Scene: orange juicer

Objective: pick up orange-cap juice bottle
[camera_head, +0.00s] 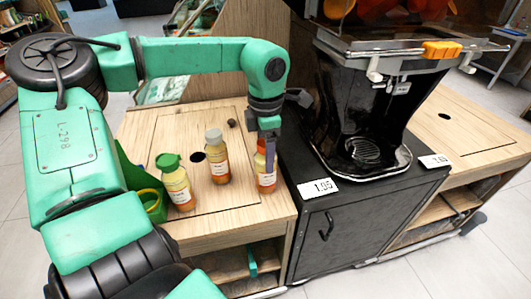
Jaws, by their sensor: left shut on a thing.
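The orange-cap juice bottle (266,181) stands upright at the right front of the wooden counter top, close to the black cabinet. Its label is white and red with orange juice below. My left gripper (268,158) comes down on it from above and is shut on its upper part. The fingers hide much of its cap and neck. A green-cap bottle (177,183) and a pale-cap bottle (216,158) stand upright to its left, apart from the gripper. My right gripper is not in view.
A black juicer (365,120) stands on a black cabinet (345,215) right of the bottle, with a price tag (318,187) at its edge. A green holder (132,172) is at the left. A dark round hole (198,157) and a small dark knob (232,123) are on the counter.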

